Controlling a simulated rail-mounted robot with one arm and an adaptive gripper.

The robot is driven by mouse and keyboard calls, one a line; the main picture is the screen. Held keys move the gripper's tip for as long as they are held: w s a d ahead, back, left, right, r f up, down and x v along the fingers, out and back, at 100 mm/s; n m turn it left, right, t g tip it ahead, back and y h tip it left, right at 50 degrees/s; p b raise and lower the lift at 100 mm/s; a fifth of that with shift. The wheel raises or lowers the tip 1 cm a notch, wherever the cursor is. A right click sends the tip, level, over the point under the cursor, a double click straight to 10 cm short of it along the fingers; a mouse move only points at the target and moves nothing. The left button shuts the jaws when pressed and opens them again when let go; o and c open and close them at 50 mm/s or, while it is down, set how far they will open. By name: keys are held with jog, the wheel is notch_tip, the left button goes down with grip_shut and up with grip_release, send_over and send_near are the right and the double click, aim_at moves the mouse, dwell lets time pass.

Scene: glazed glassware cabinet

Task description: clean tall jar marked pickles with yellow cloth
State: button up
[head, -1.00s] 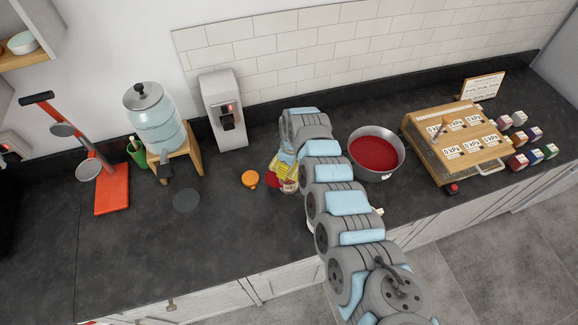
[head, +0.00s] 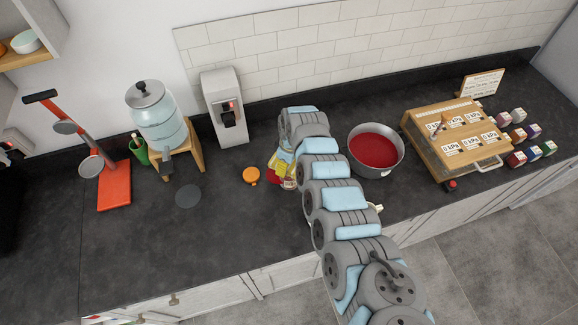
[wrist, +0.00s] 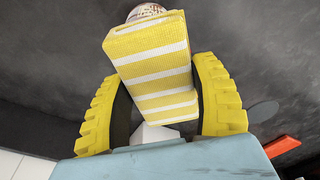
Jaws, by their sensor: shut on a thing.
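The yellow cloth (wrist: 152,65), with white stripes, is folded into a block between the two yellow fingers of my gripper (wrist: 160,78), which is shut on it. In the head view the cloth (head: 284,160) shows just left of my arm. A jar (wrist: 147,11) shows only its top end beyond the cloth in the wrist view. In the head view the jar (head: 290,183) is small and mostly hidden by the cloth and arm. Its label cannot be read, and I cannot tell whether the cloth touches it.
An orange lid (head: 251,176) lies left of the jar. A pot of red liquid (head: 375,150) stands close right of my arm. A dispenser (head: 225,108) stands behind, a glass urn (head: 157,118) at left. A wooden box with gauges (head: 458,140) is at right. The front-left counter is clear.

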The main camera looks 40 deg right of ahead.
jog(key=d+b, duration=0.3)
jog(key=shift+s+d+r, duration=0.1)
jog(key=shift+d, duration=0.1)
dwell(0.6)
jog(key=shift+a, duration=0.1)
jog(key=shift+a+r+p, duration=0.1)
jog(key=shift+a+p, duration=0.15)
jog(key=shift+p, duration=0.3)
jog(key=shift+a+f+p, duration=0.2)
jog(key=shift+a+p, duration=0.25)
jog(key=shift+p, duration=0.1)
jog(key=shift+a+p, duration=0.1)
jog(key=shift+p, duration=0.2)
jog(key=shift+a+r+p, duration=0.1)
jog(key=shift+a+p, duration=0.25)
jog(key=shift+p, duration=0.15)
jog(key=shift+a, duration=0.2)
jog(key=shift+a+p, duration=0.1)
jog(key=shift+p, duration=0.3)
